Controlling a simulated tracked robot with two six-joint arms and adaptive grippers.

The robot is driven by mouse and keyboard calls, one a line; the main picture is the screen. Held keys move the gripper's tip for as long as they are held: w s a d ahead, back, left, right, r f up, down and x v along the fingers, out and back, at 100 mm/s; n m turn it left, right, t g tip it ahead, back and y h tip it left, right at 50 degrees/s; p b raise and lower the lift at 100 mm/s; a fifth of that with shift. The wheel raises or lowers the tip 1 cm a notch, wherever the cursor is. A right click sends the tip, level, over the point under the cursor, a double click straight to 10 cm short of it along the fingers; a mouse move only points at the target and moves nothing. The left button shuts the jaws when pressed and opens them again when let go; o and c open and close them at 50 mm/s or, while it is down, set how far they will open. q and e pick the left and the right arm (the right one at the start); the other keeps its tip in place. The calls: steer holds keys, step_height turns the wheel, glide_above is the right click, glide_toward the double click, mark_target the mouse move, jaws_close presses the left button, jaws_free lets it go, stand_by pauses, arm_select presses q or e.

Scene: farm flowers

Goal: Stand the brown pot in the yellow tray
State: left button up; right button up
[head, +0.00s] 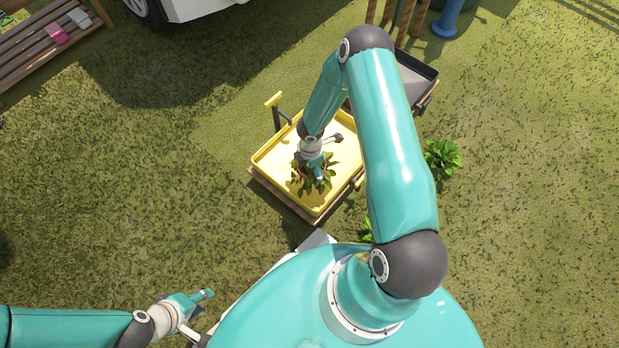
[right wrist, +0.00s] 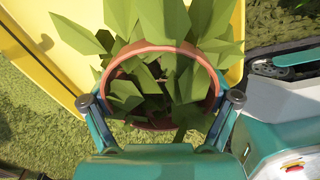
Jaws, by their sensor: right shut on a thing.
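The brown pot (right wrist: 158,46), with a leafy green plant in it, is between the two fingers of my right gripper (right wrist: 161,104), which is shut on it. In the head view my right gripper (head: 314,168) is over the yellow tray (head: 277,145), and the plant's leaves (head: 322,183) show around it. The pot is mostly hidden there, and I cannot tell whether its base touches the tray floor. In the right wrist view the tray (right wrist: 85,70) lies behind and left of the pot. My left gripper (head: 207,295) is over the grass at lower left, holding nothing visible; its jaw opening is unclear.
The yellow tray sits on a wooden base with a yellow-ended handle (head: 273,100). A dark grey tray (head: 412,78) stands beyond it. A green plant (head: 442,158) is on the grass to the right. A slatted bench (head: 45,45) is at upper left. Open grass lies left.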

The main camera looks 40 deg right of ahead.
steer(key=shift+f+b, duration=0.9)
steer(key=shift+f, duration=1.7)
steer(key=shift+f, duration=0.1)
steer(key=o, duration=1.2)
